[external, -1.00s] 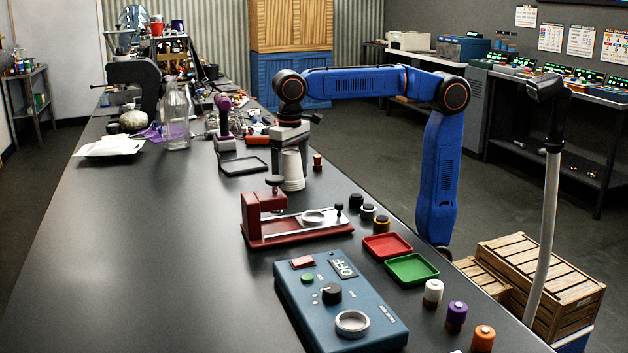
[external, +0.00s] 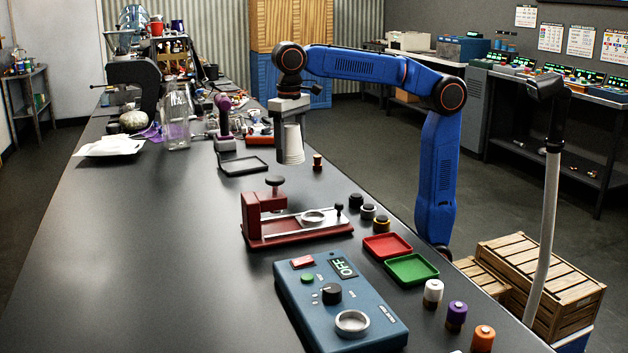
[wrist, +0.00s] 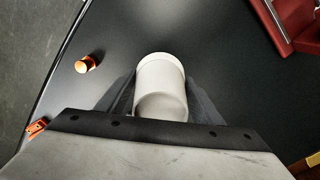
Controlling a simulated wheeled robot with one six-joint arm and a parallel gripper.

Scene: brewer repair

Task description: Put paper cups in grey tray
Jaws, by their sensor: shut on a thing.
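The white paper cups (external: 291,146) are in my gripper (external: 290,138), which is shut on them and holds them above the table. In the wrist view the cups (wrist: 161,85) sit between the two fingers, with the rim end toward the camera side. How many cups are nested cannot be told. The grey tray (external: 243,165) lies flat on the black table, to the left of my gripper and a little below it in the external view. The tray looks empty.
A red press fixture (external: 263,226) stands nearer the camera. A small copper-coloured cylinder (external: 317,162) stands right of the cups and shows in the wrist view (wrist: 88,63). Red (external: 388,246) and green (external: 411,270) trays lie near the table's right edge.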

